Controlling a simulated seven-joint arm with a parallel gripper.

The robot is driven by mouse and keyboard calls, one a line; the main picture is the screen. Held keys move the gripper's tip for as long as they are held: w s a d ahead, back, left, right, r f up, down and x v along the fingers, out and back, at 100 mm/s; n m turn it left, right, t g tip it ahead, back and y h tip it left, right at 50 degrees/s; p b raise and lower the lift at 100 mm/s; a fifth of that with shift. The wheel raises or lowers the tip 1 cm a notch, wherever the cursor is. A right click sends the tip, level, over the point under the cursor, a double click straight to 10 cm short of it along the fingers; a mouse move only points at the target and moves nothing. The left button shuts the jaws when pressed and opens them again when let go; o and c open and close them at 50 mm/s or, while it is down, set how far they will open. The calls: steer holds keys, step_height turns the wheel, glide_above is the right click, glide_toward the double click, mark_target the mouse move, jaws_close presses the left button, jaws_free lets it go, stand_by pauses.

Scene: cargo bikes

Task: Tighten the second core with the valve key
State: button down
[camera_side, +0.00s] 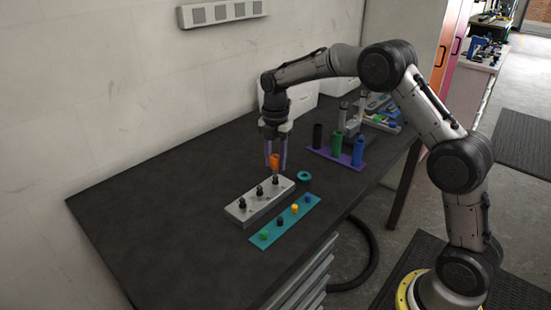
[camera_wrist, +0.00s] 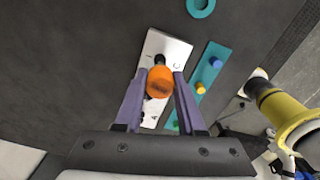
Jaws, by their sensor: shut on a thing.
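The orange valve key (camera_side: 274,160) is held upright between the purple fingers of my gripper (camera_side: 276,166). In the wrist view the key (camera_wrist: 160,82) fills the gap between the fingertips (camera_wrist: 160,76). The silver block (camera_side: 240,213) lies below, with three dark valve stems in a row: near (camera_side: 242,204), middle (camera_side: 260,191) and far (camera_side: 276,180). The key is above the far stem, at the block's right end. I cannot tell whether its hidden lower end touches the stem. The block also shows in the wrist view (camera_wrist: 175,50), partly hidden by the key.
A teal strip (camera_side: 273,229) with green, dark, yellow and blue caps lies beside the block. A teal ring (camera_side: 304,176) lies near its far end. A purple rack (camera_side: 325,154) holds black, green and blue cylinders at the right. The table's left side is clear.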

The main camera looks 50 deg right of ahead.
mark_target(276, 168)
steer(key=shift+s+f, duration=0.1)
steer(key=shift+f, duration=1.45)
stand_by(1.9)
steer(key=m, duration=0.5)
steer(key=shift+m, duration=0.3)
steer(key=m, duration=0.6)
steer(key=c, duration=0.8)
jaws_free()
steer(key=shift+c, duration=0.2)
steer(key=o, duration=0.3)
steer(key=shift+r, duration=0.2)
